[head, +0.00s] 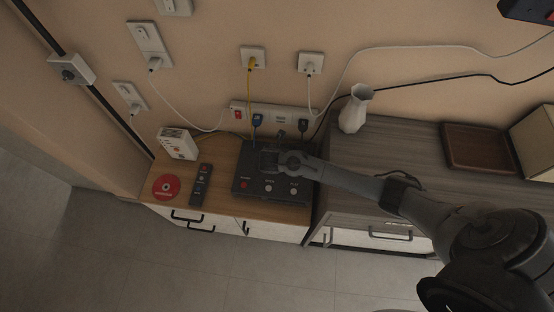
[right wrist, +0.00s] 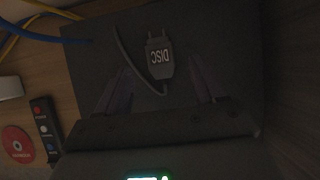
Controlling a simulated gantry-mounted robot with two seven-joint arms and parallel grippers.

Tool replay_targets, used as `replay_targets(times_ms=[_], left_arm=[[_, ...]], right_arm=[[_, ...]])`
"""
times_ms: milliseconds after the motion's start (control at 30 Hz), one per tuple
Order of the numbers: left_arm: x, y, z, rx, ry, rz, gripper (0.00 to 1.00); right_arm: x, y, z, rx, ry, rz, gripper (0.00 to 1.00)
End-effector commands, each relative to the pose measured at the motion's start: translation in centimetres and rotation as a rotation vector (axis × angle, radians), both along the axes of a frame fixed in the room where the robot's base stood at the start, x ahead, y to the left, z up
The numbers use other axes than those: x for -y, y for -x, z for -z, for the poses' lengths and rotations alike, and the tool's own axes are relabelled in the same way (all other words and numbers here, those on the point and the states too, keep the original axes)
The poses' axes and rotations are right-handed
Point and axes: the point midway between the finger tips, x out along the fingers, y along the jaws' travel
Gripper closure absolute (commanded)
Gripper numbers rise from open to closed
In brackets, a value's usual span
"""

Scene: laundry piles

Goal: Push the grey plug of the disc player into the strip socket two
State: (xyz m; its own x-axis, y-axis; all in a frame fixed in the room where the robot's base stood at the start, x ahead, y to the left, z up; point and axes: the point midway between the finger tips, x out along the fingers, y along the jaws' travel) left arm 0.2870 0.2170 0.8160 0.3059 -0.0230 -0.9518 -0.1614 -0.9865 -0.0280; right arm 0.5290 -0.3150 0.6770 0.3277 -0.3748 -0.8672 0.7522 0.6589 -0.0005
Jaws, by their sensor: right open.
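The grey plug (right wrist: 158,60), marked DISC, shows in the right wrist view with its two pins pointing away from the gripper and its cable curving to the left. It appears over the dark disc player (head: 258,186). My right gripper (head: 268,160) is open above the player. In the right wrist view its fingers (right wrist: 164,82) stand either side of the plug, not gripping it. The strip socket (head: 280,118) is on the wall behind the player. It holds a blue plug (head: 257,120) and a dark plug (head: 303,125), with an outlet between them showing no plug. My left gripper is not in view.
A remote (head: 201,184), a red disc (head: 166,187) and a white box (head: 177,143) lie left of the player. A white vase (head: 355,109) stands on the grey cabinet to the right. Yellow and white cables hang at the wall.

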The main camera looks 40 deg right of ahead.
Motion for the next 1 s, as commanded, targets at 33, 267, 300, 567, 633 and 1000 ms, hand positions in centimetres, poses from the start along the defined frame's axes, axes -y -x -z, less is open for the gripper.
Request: replay_targets(times_ms=[33, 267, 300, 567, 633, 1000], left_arm=[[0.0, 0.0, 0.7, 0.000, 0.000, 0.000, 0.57], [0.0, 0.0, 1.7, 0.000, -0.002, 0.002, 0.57], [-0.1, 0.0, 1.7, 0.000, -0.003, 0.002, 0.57], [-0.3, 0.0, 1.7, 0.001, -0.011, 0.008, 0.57], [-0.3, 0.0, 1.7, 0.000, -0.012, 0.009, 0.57], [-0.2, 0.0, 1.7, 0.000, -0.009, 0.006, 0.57]], right_arm=[[0.3, -0.3, 1.0, -0.001, -0.001, 0.001, 0.31], [1.3, -1.1, 2.9, 0.000, -0.001, 0.001, 0.31], [1.4, -1.2, 3.0, 0.000, -0.001, 0.001, 0.31], [1.5, -1.2, 3.1, 0.000, 0.000, 0.001, 0.31], [1.5, -1.2, 3.1, 0.000, -0.001, 0.001, 0.39], [1.5, -1.2, 3.1, 0.000, 0.000, 0.001, 0.91]])
